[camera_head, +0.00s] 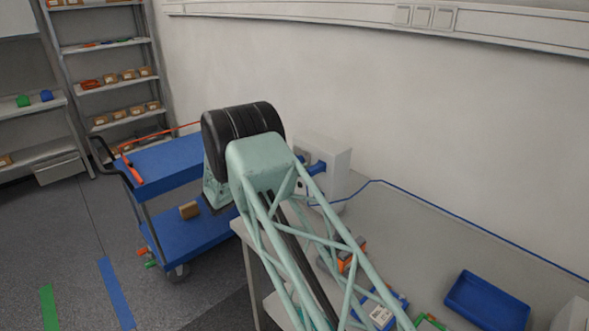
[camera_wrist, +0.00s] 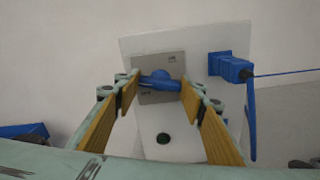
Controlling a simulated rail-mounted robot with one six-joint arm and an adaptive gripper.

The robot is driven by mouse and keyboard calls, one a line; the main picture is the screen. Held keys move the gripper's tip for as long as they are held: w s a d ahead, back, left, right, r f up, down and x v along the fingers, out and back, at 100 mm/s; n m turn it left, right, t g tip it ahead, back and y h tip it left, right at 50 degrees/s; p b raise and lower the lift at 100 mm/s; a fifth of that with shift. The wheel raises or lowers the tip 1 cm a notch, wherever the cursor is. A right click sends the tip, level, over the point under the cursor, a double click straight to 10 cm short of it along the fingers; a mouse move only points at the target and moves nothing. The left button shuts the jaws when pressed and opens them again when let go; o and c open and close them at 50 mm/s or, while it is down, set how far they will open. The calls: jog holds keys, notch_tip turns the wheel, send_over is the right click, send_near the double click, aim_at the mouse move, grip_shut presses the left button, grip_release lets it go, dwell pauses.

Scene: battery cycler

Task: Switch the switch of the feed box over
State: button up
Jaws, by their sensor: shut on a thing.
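The feed box (camera_head: 338,165) is a white box against the wall, partly hidden behind my arm in the head view. In the wrist view its white front (camera_wrist: 190,135) fills the middle, with a grey plate (camera_wrist: 175,63) on it. The switch (camera_wrist: 160,82) is a blue handle on that plate, lying nearly level between two labels too small to read. My gripper (camera_wrist: 160,90) has its wooden-coloured fingers on either side of the handle, shut on its two ends. The head view hides the fingertips.
A blue plug (camera_wrist: 230,67) with a blue cable sits right of the switch. A dark round button (camera_wrist: 163,138) is below it. In the head view, a blue tray (camera_head: 487,301) stands on the table, and a blue cart (camera_head: 165,165) stands left of it.

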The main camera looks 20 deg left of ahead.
jog(key=shift+m+b, duration=7.2)
jog(key=shift+b, duration=2.4)
jog(key=shift+m, duration=0.3)
jog(key=o, duration=0.8)
jog(key=shift+o, duration=0.2)
jog(key=shift+s, duration=0.15)
jog(key=v, duration=1.1)
jog(key=shift+s+a, duration=0.25)
jog(key=shift+s, duration=0.05)
